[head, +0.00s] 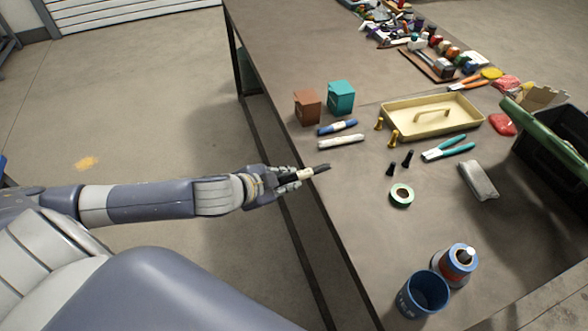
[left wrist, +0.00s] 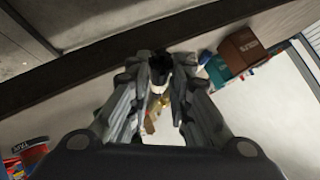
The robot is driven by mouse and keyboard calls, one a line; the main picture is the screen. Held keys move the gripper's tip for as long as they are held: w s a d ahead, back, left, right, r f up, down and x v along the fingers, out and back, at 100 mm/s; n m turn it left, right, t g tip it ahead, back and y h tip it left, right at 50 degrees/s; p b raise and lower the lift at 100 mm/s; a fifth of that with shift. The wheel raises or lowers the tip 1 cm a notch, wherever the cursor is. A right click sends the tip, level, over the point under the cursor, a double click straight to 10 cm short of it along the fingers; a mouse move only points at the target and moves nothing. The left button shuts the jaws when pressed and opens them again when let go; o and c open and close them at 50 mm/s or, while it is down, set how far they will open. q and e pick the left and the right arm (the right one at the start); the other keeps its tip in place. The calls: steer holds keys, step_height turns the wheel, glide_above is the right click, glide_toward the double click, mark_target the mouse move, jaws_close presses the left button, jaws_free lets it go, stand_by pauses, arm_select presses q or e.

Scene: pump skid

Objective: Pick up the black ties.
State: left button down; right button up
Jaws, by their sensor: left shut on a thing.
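The black ties (head: 321,168) are a slim dark bundle with a pale band around it. My left gripper (head: 298,176) is shut on them and holds them near the table's left edge, with the dark end pointing right. In the left wrist view, the dark end of the ties (left wrist: 160,62) shows between the fingertips of my left gripper (left wrist: 160,75); the fingers hide part of the bundle. My right gripper is not in view.
A blue bundle (head: 337,127) and a white bundle (head: 341,141) lie on the table (head: 345,190) beyond the gripper. Brown (head: 307,107) and teal (head: 341,97) boxes stand behind them. A green tape roll (head: 401,195) lies to the right; a blue cup (head: 424,294) stands near the front.

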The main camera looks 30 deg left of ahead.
arm_select(q)
steer(key=s+b, duration=0.1)
steer(key=s, duration=0.7)
steer(key=shift+s+d+r, duration=0.25)
steer(key=shift+s+r, duration=0.05)
steer(key=shift+r, duration=0.1)
step_height(320, 180, up, 16)
steer(key=f+n+y, duration=0.1)
steer(key=n+y, duration=0.2)
steer(key=n, duration=0.1)
glide_above(302, 172)
steer(key=d+r+m, duration=0.1)
steer(key=d+r, duration=0.3)
steer(key=r, duration=0.4)
steer(key=shift+d+r+m+h, duration=0.15)
steer(key=shift+d+m+h, duration=0.15)
steer(key=shift+h, duration=0.1)
